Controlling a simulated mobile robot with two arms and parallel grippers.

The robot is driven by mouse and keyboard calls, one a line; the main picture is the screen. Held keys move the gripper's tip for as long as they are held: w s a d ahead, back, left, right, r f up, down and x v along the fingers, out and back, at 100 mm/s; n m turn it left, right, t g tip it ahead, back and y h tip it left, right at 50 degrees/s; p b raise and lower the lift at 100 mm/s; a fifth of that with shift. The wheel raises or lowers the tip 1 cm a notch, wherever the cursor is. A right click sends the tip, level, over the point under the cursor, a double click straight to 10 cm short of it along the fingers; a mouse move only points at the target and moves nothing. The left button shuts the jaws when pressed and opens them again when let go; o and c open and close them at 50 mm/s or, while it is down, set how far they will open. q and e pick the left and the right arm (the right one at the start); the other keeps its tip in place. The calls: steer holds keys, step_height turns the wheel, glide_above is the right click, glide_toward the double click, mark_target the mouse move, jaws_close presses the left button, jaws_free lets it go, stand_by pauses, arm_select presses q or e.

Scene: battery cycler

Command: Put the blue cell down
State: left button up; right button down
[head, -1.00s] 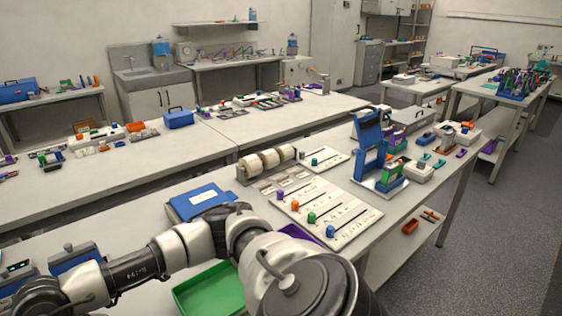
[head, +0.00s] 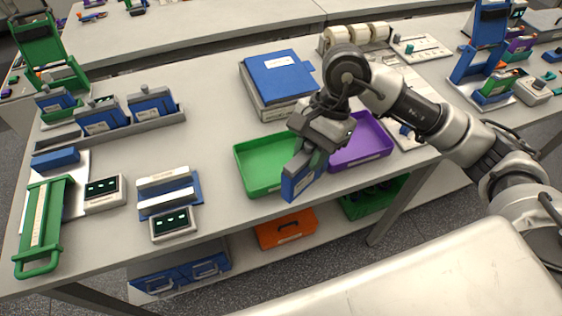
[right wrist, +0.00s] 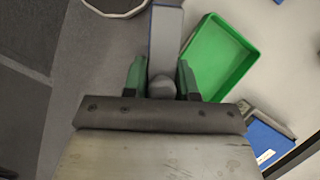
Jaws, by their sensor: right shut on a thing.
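The blue cell (head: 299,180), a flat blue block with a pale label, hangs tilted from my right gripper (head: 312,150) in the head view. The gripper is shut on it. In the head view it overlaps the right side of the green tray (head: 245,172), near the table's front edge; its height is hard to tell. In the right wrist view my right gripper (right wrist: 161,78) has its green fingers on either side of the cell (right wrist: 166,35), seen edge-on and greyish. The green tray (right wrist: 248,65) lies to its right there, apart from the cell. My left gripper is out of view.
A purple tray (head: 362,150) stands right of the green one. A blue-topped box (head: 282,78) is behind. A rack (head: 130,130) holds several blue units at left. Small display units (head: 173,223) stand left of the green tray. Bins sit on the shelf below, including an orange one (head: 287,229).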

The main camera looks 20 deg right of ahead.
steer(key=m, duration=0.1)
steer(key=r+m+t, duration=0.1)
steer(key=m, duration=0.2)
steer(key=shift+w+a+r+t+y, duration=0.2)
steer(key=shift+w+r+t+y, duration=0.1)
steer(key=shift+r+t, duration=0.1)
steer(key=shift+r+m, duration=0.1)
steer(key=shift+m, duration=0.3)
steer(key=shift+w, duration=0.3)
steer(key=w+f+p, duration=0.1)
steer(key=w+f, duration=0.2)
steer(key=w+a+f+p, duration=0.1)
steer(key=w+f+p, duration=0.1)
steer(key=w+f, duration=0.2)
steer(key=w+f+p, duration=0.2)
steer(key=w+f, duration=0.1)
steer(key=w, duration=0.1)
steer(key=shift+a+f, duration=0.15)
steer(key=shift+a, duration=0.25)
steer(key=shift+f, duration=0.25)
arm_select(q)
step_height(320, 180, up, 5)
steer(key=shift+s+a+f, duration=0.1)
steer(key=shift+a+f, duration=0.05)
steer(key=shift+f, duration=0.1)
arm_select(e)
steer(key=shift+f, duration=0.1)
